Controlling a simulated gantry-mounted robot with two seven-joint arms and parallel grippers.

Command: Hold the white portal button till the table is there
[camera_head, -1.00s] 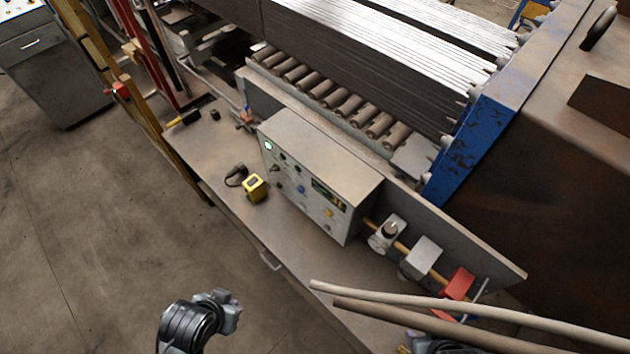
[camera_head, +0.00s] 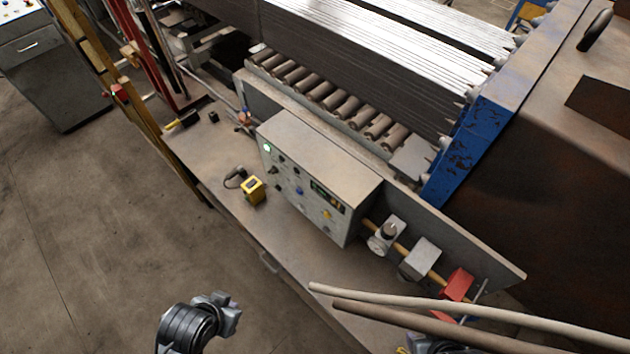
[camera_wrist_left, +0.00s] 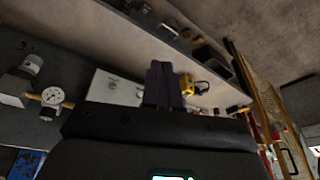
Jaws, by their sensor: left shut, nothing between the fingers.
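A pale, faintly green round button (camera_head: 267,147) sits at the upper left of the grey control box (camera_head: 320,150), which has several other knobs and buttons. I cannot tell whether it is the portal button; a console (camera_head: 45,45) at the far upper left also carries small buttons. My left arm shows at the bottom of the head view, in front of the bench and apart from the box. In the left wrist view my left gripper (camera_wrist_left: 164,84) is shut and empty, with a pale panel (camera_wrist_left: 115,88) behind its fingers; contact cannot be told.
The bench (camera_head: 215,165) holds a yellow device (camera_head: 253,189). A dial gauge (camera_head: 382,238) and a red block (camera_head: 457,285) are on a pipe right of the box. Two hoses (camera_head: 400,303) cross the lower right. Behind are rollers (camera_head: 330,97) and a blue frame (camera_head: 470,145). Floor at left is clear.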

